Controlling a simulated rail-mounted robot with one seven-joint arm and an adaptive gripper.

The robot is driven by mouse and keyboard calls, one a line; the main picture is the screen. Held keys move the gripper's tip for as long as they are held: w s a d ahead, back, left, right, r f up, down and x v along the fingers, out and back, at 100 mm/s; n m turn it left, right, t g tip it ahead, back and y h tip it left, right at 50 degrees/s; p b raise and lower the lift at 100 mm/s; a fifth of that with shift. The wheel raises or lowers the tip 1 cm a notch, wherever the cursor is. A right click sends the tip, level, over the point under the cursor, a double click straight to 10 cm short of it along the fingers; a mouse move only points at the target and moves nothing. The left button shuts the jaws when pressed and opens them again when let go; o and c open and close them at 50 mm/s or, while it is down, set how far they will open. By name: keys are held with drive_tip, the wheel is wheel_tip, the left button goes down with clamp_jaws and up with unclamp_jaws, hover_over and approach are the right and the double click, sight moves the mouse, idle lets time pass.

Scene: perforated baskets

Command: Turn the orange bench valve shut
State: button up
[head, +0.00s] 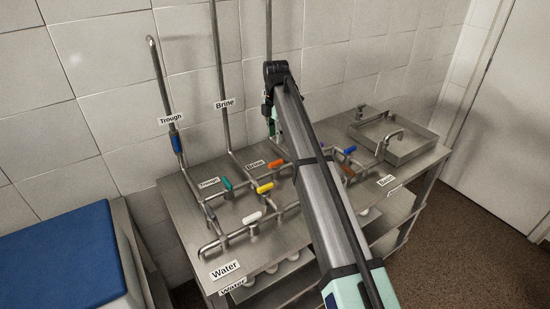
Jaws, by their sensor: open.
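On the metal bench (290,235), an orange-red valve handle (276,164) sits beside a Brine label, left of my arm. A darker orange-brown handle (347,170) sits just right of my arm, partly close behind it. I cannot tell from this view which is the bench valve meant, or how far either is turned. My arm crosses the bench from the lower right up to a joint near the wall, then bends down behind itself. My gripper is hidden behind the arm.
Green (227,183), yellow (265,188), white (252,218) and blue (350,150) handles sit close by on the bench pipes. Upright pipes (221,75) rise along the tiled wall. A metal basin (412,150) stands at the right end.

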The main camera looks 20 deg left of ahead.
sight(276, 161)
wheel_tip(276, 161, down, 12)
drive_tip(key=p, duration=0.2)
drive_tip(key=shift+r+p, duration=0.2)
drive_tip(key=shift+p, duration=0.1)
clamp_jaws()
